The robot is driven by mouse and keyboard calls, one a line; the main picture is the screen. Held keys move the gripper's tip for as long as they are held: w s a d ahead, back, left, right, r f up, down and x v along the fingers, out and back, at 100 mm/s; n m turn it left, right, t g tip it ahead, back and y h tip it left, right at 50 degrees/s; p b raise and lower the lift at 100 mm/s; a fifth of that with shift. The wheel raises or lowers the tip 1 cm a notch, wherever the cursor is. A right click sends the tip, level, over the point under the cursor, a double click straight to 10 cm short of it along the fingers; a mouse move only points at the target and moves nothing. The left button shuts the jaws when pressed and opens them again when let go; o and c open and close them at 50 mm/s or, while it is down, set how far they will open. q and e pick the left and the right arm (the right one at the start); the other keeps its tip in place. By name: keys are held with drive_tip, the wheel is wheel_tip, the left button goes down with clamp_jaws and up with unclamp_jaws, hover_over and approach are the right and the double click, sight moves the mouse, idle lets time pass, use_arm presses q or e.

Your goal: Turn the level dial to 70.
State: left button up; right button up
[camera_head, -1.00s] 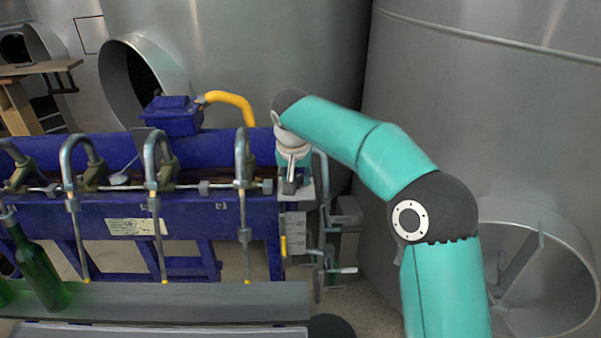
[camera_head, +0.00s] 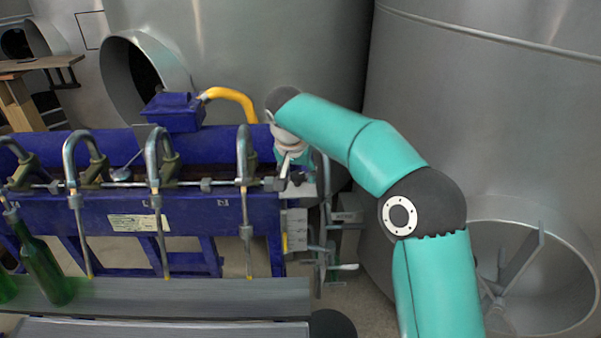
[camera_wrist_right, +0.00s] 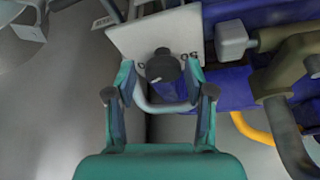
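The level dial is a dark round knob (camera_wrist_right: 163,66) on a pale plate (camera_wrist_right: 135,37) in the right wrist view. My right gripper (camera_wrist_right: 161,78) is open, with one teal finger on each side of the knob and gaps between. In the head view my right gripper (camera_head: 287,172) is at the right end of the blue filling machine (camera_head: 185,212), and I cannot make out the knob there. My left gripper is not in view.
Bent metal filler pipes (camera_head: 243,165) line the machine's front, the nearest one just left of my right gripper. A green bottle (camera_head: 43,266) stands on the grey rail (camera_head: 200,298) at left. Large steel tanks (camera_head: 480,120) rise behind and to the right.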

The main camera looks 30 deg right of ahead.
drive_tip(key=shift+a, duration=0.15)
drive_tip(key=shift+r, duration=0.25)
drive_tip(key=v, duration=1.1)
drive_tip(key=shift+s+r, duration=0.15)
